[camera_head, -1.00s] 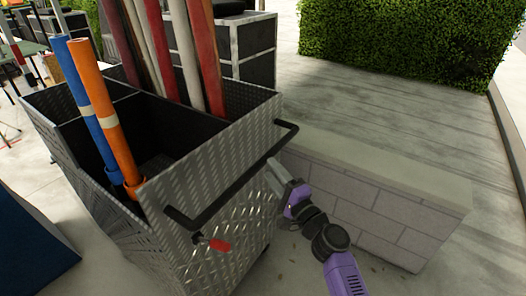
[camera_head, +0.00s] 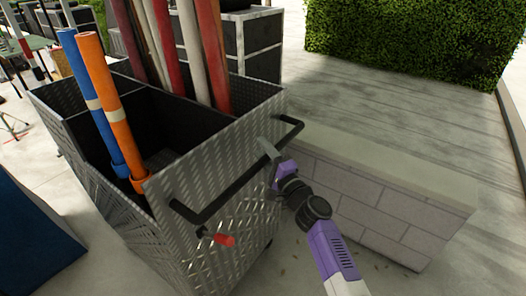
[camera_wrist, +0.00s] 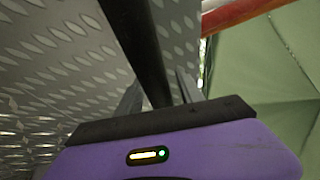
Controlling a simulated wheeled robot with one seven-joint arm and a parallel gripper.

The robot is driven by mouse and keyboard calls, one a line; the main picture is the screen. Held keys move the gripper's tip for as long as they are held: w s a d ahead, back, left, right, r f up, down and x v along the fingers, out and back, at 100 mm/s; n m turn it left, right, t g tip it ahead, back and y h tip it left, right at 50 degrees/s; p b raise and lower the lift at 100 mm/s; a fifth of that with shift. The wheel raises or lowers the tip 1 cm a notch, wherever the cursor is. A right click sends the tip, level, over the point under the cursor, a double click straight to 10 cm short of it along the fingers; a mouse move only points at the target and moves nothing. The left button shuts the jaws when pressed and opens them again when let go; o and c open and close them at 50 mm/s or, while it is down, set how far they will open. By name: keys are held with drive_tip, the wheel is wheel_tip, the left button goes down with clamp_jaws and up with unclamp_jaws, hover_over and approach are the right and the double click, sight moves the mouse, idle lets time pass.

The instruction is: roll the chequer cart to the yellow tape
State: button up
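The chequer cart (camera_head: 225,150) is a tall, open-topped bin of patterned metal plate, standing upright at the left of the head view. Its dark push bar (camera_head: 238,182) runs along the near side. My gripper (camera_head: 270,150) is at the far part of this bar. In the wrist view the bar (camera_wrist: 142,50) runs between the two grey fingers (camera_wrist: 158,88), with narrow gaps beside it; the fingers look open around it. The finger tips are partly hidden by the bar and my purple gripper body. No yellow tape shows in either view.
Orange (camera_head: 110,110) and blue (camera_head: 92,105) tubes and several red and white poles stand in the cart. A low block wall (camera_head: 370,195) lies close on its right. A blue panel (camera_head: 30,235) is at lower left, a hedge (camera_head: 410,40) behind. Pavement beyond the wall is clear.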

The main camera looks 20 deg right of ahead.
clamp_jaws()
drive_tip(key=shift+f, duration=0.1)
idle(1.1)
